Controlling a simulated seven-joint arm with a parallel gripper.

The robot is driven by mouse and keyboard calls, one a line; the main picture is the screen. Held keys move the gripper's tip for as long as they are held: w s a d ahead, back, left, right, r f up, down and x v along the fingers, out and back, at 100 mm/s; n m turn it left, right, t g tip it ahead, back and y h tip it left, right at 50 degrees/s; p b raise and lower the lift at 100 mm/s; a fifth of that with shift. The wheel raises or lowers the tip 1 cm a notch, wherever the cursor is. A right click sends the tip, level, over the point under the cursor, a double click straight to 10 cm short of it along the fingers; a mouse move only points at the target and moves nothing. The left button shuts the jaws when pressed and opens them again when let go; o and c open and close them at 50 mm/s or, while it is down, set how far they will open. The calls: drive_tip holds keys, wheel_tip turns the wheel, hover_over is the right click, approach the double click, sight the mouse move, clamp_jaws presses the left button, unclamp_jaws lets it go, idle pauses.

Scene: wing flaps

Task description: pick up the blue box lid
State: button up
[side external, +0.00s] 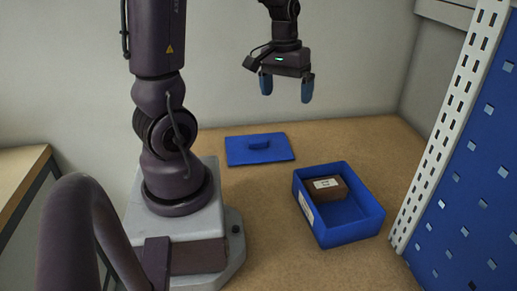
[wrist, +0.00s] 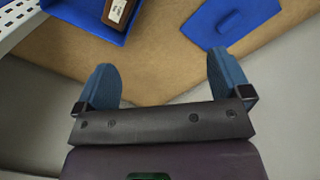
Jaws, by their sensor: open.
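The blue box lid (side external: 275,153) lies flat on the tan table, with a raised blue handle (side external: 259,144) at its middle. It also shows at the top right of the wrist view (wrist: 250,12). My gripper (side external: 287,90) is open and empty, with blue fingers pointing down, high above the table. In the side view it appears above and to the right of the lid. In the wrist view the space between the fingertips (wrist: 160,72) is empty and the lid is apart from them. Part of the lid is cut off by the wrist view's top edge.
An open blue box (side external: 345,236) stands right of the lid, holding a brown block (side external: 328,189) with a white label. A blue perforated panel (side external: 475,190) with a white post (side external: 448,125) rises at the right. A wall stands behind the table. Bare table separates lid and box.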

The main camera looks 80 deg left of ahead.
drive_tip(key=s+a+f+n+g+h, duration=0.1)
drive_tip(key=s+a+f+n, duration=0.25)
drive_tip(key=a+f, duration=0.35)
drive_tip(key=s+a+f+n, duration=0.2)
drive_tip(key=a+f+n, duration=0.25)
drive_tip(key=a, duration=0.45)
hover_over(258, 141)
drive_tip(key=a, duration=0.1)
drive_tip(key=shift+n, duration=0.3)
wheel_tip(258, 141, down, 6)
drive_tip(key=shift+a+f, duration=0.15)
drive_tip(key=shift+f, duration=0.05)
drive_tip(key=shift+d+f, duration=0.15)
drive_tip(key=shift+f, duration=0.85)
drive_tip(key=shift+d+f, duration=0.2)
drive_tip(key=shift+f, duration=0.8)
drive_tip(key=shift+d+f, duration=0.15)
drive_tip(key=shift+f, duration=0.85)
drive_tip(key=shift+c, duration=0.4)
drive_tip(key=c, duration=1)
